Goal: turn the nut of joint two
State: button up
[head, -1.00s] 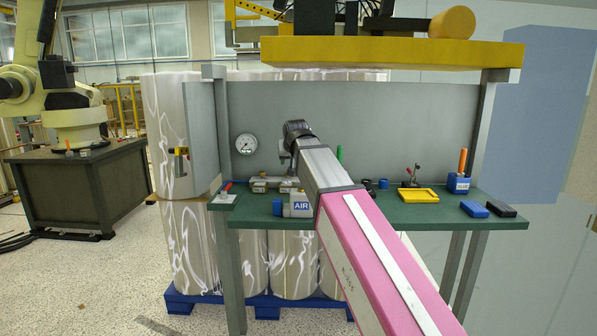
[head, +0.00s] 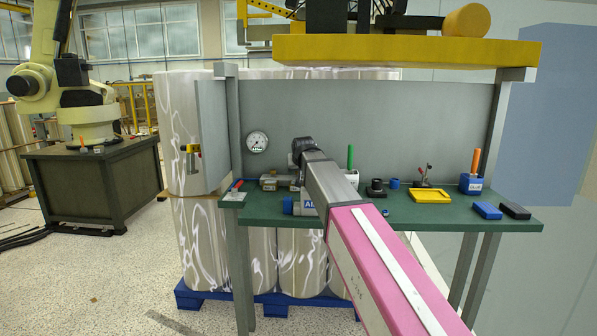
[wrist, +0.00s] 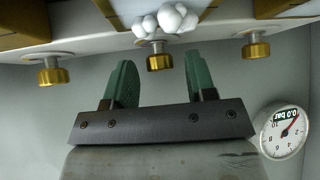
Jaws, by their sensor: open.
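In the wrist view, three brass nuts hang from a pale pipe: a left nut (wrist: 56,70), a middle nut (wrist: 159,57) and a right nut (wrist: 256,48). White foam bubbles (wrist: 165,20) cluster at the middle nut. My gripper (wrist: 159,62) is open, its green fingers on either side of the middle nut in the picture. I see no contact, and cannot tell how deep the nut sits between them. In the head view, part of the pipe (head: 272,182) shows on the bench; my arm hides the nuts and fingers there.
The green bench (head: 400,216) has a grey back panel (head: 410,120) with a gauge (head: 258,142), which reads 0.0 bar in the wrist view (wrist: 281,131). A blue air unit (head: 300,206) is partly behind my arm. A yellow tray (head: 430,196) and blue holder (head: 472,184) stand right. A yellow shelf (head: 400,50) overhangs.

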jog(key=c, duration=0.9)
jog(key=shift+n+y, duration=0.3)
jog(key=shift+n, duration=0.1)
jog(key=n+y, duration=0.1)
jog(key=n+g+y, duration=0.1)
jog(key=n, duration=0.1)
jog(key=n+g+y, duration=0.1)
jog(key=n, duration=0.1)
jog(key=shift+w+d+y, duration=0.3)
jog(key=shift+d+y, duration=0.1)
jog(key=shift+w+d+n+g+y, duration=0.1)
jog(key=shift+n+g+y, duration=0.4)
jog(key=shift+n, duration=0.55)
jog(key=shift+n+g+y, duration=0.4)
jog(key=shift+n+g, duration=0.2)
jog(key=shift+n, duration=0.45)
